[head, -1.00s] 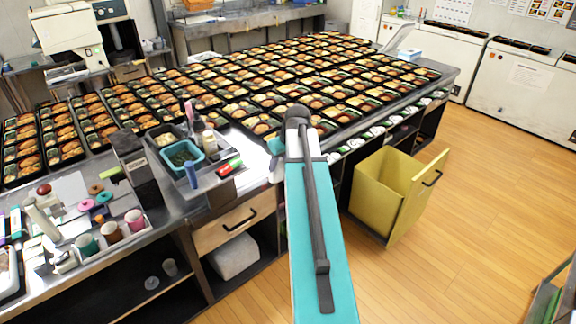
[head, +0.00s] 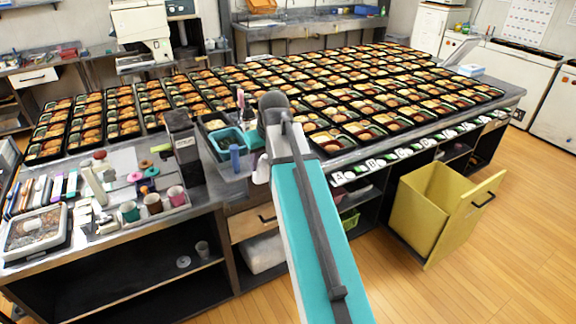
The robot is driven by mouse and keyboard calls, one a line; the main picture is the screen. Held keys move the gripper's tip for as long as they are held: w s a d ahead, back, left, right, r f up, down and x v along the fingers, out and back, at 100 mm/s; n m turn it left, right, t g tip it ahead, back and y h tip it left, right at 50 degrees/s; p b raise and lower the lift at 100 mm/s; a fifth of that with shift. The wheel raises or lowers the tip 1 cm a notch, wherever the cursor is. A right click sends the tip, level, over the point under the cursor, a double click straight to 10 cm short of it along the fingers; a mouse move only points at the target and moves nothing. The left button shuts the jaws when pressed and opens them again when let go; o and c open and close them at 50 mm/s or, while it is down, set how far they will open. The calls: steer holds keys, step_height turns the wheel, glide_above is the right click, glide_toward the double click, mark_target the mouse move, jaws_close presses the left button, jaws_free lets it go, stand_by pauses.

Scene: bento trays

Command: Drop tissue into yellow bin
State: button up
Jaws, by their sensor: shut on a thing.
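The yellow bin (head: 416,218) stands on the floor in front of the counter, right of my arm. Its top is open. Its right-hand panel, with a dark handle, leans outward. My teal arm reaches up from the bottom middle to the counter edge and hides what lies behind it. My gripper's fingers do not show. A small white patch shows beside the arm's left edge, too small to tell whether it is tissue or part of my arm. No tissue can be made out for certain.
A long steel counter (head: 340,160) holds many bento trays (head: 300,100). Cups (head: 153,203), tools and a teal basket (head: 228,141) crowd its left part. Shelves and a wooden drawer (head: 252,222) lie beneath. The wooden floor (head: 510,265) right of the bin is clear.

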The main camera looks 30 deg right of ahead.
steer(key=a+r+b, duration=0.2)
steer(key=a, duration=0.7)
steer(key=s+a+r+b, duration=0.1)
steer(key=a+b, duration=0.1)
steer(key=a, duration=0.7)
steer(key=shift+a+r, duration=0.25)
steer(key=shift+r, duration=0.1)
